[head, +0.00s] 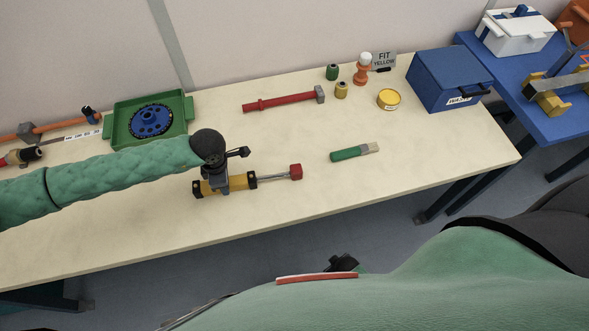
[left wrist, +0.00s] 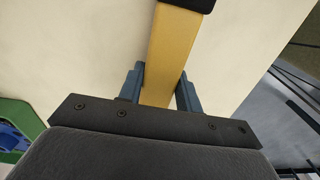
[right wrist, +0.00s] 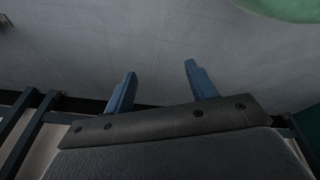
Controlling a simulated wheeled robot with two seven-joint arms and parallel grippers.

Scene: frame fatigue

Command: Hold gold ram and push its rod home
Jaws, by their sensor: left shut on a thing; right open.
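The gold ram (head: 238,182) lies on the cream table, with black end caps. Its silver rod (head: 273,176) sticks out to the right and ends in a red block (head: 296,171). My left gripper (head: 217,186) is shut on the ram's gold body near its left end. In the left wrist view the gold body (left wrist: 172,55) passes between both blue-grey fingers (left wrist: 160,90). My right gripper (right wrist: 157,82) is open and empty above the grey floor. In the head view a dark piece near the bottom may be part of it, but I cannot tell.
A green-handled brush (head: 350,154) lies right of the rod. A red hammer-like tool (head: 284,100) lies behind. A green tray (head: 115,128) stands at the back left, a blue box (head: 448,80) at the back right. The table (head: 400,165) is bare around the red block.

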